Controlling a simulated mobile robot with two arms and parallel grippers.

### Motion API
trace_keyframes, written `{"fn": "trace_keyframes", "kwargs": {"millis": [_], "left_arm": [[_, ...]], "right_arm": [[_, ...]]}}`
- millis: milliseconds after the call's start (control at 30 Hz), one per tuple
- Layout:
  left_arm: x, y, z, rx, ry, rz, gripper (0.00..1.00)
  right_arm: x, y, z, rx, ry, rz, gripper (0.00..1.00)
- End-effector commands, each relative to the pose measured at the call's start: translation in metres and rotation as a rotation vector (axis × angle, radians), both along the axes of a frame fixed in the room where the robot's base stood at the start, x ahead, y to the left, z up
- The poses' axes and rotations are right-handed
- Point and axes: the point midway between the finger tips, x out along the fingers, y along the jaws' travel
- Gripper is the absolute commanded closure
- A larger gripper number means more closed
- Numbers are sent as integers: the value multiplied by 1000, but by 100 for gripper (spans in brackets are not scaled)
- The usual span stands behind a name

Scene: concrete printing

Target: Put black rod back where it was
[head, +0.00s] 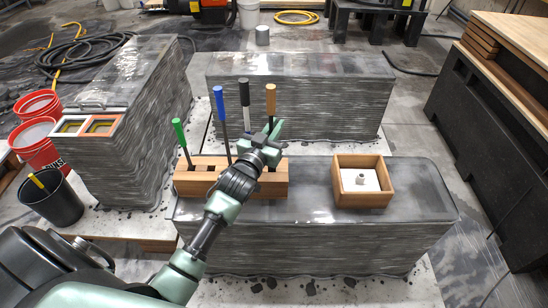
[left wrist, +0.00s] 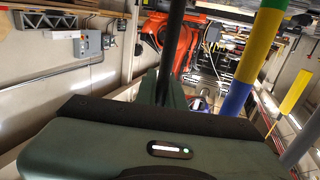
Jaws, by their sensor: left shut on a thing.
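In the head view the black rod (head: 244,93) stands nearly upright above the wooden holder block (head: 195,186). My left gripper (head: 265,140) is over the right half of the block, shut on the black rod. The dark shaft also runs up from between the fingers in the left wrist view (left wrist: 171,50). The rod's lower end is hidden behind my gripper and arm, so I cannot tell whether it sits in a hole. My right gripper is not in view.
An open wooden box (head: 344,199) with a small light-grey piece stands right of the block on the grey layered bench (head: 420,200). A wall-like layered block (head: 350,90) is behind. Red buckets (head: 40,135) and a black bin (head: 55,205) stand at left.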

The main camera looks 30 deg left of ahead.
Motion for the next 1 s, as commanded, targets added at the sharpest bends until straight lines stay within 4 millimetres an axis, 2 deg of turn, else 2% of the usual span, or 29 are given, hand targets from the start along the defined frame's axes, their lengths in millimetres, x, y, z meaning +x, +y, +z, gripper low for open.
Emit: {"fn": "trace_keyframes", "kwargs": {"millis": [33,233,433,833,900,933,1000], "left_arm": [[0,0,-9,-1,1,1,100],[0,0,-29,0,-1,1,100],[0,-1,-56,-1,-2,0,100],[0,0,-63,1,-4,-1,100],[-1,0,-63,1,-2,-1,76],[-1,-1,-63,1,-2,-1,69],[-1,-1,-63,1,-2,-1,69]], "right_arm": [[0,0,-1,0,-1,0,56],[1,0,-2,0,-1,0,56],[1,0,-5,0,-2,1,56],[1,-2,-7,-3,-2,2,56],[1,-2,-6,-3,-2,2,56],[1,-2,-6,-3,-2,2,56],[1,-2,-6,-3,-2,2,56]]}}
